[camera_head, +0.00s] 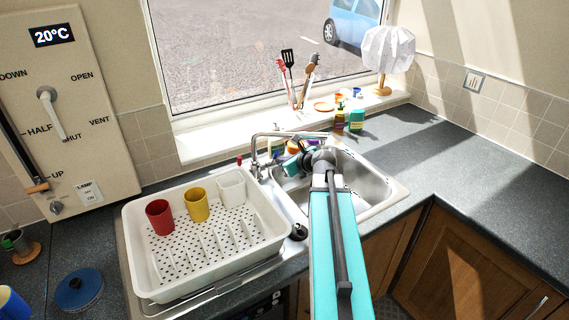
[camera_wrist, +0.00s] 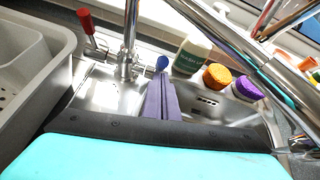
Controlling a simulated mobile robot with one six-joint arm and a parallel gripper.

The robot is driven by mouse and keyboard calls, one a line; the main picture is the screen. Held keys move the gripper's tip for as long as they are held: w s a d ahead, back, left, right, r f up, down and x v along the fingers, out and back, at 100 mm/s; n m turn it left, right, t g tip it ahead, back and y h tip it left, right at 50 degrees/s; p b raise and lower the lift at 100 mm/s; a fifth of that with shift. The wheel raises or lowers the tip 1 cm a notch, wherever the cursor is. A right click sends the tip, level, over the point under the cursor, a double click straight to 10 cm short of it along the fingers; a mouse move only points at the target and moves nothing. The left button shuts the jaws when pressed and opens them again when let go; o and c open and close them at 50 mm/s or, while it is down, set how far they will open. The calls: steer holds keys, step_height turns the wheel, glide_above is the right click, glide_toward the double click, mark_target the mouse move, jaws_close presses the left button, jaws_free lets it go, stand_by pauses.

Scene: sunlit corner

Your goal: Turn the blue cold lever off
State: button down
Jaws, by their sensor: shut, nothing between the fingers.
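The blue cold lever (camera_wrist: 162,62) shows as a small blue knob right of the tap base (camera_wrist: 126,66) in the wrist view. My gripper (camera_wrist: 161,76) is shut and empty, its fingertips just in front of the blue knob; I cannot tell whether they touch. The red lever (camera_wrist: 85,20) stands up on the left of the tap and also shows in the head view (camera_head: 240,160). The tap spout (camera_head: 290,134) reaches right over the steel sink (camera_head: 377,189). In the head view my arm reaches over the sink, and I cannot make out the blue lever there.
A white dish rack (camera_head: 135,238) with a red cup (camera_head: 160,218), a yellow cup (camera_head: 196,204) and a white cup stands left of the sink. A bottle (camera_wrist: 192,54) and orange and purple items stand behind the sink. The right counter (camera_head: 490,165) is clear.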

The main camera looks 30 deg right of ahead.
steer(key=shift+w+d+r+p, duration=0.1)
steer(key=shift+w+r+p, duration=1)
steer(key=shift+p, duration=0.1)
steer(key=shift+s, duration=0.1)
steer(key=w+r+b+v, duration=0.1)
steer(key=r+b+v, duration=0.1)
steer(key=v, duration=0.9)
steer(key=shift+w+d+r, duration=0.15)
steer(key=shift+d+r, duration=0.05)
steer(key=shift+d, duration=0.2)
stand_by(0.4)
